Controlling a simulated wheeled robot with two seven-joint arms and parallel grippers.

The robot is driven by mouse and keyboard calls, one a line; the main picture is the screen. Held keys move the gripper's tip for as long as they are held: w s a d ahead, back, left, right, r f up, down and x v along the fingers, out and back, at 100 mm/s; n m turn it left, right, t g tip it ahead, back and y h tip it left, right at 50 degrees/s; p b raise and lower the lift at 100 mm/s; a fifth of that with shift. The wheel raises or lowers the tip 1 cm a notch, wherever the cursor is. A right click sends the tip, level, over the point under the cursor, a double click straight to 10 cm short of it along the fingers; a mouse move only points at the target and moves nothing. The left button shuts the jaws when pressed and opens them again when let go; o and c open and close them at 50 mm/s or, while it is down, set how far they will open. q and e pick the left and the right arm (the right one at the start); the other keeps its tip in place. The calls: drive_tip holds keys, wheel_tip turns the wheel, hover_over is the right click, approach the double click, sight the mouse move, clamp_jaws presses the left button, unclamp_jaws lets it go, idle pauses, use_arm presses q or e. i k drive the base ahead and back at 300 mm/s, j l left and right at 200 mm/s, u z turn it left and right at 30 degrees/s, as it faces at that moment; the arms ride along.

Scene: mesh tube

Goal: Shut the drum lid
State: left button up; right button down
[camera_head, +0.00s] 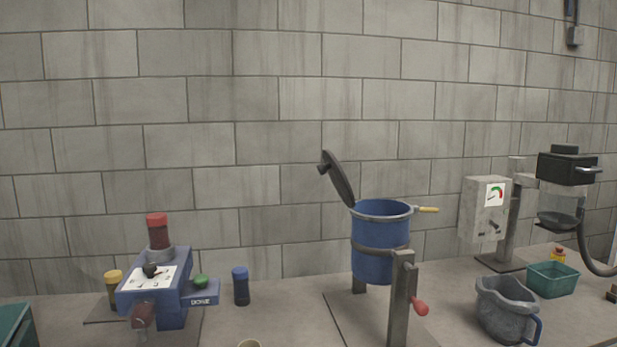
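A blue drum (372,260) hangs on a grey metal stand (400,300) right of the middle of the bench. Its dark round lid (340,178) is open, tilted up and leaning back to the left from the drum's left rim. A small dark knob shows on the lid's upper left side. A yellow-tipped handle (427,210) sticks out to the right from the rim. A red crank grip (420,307) is low on the stand's right side. Neither of my grippers shows in the head view.
A blue dosing device (152,285) with a red-capped bottle stands at the left, with a blue-capped vial (241,286) beside it. A grey jug (505,309), a green tray (552,279) and a grey meter box (485,208) are at the right. Bench space left of the drum is clear.

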sight(338, 179)
drive_tip(key=i+j+z, duration=0.1)
drive_tip(key=j, duration=1.7)
drive_tip(key=i+z, duration=0.05)
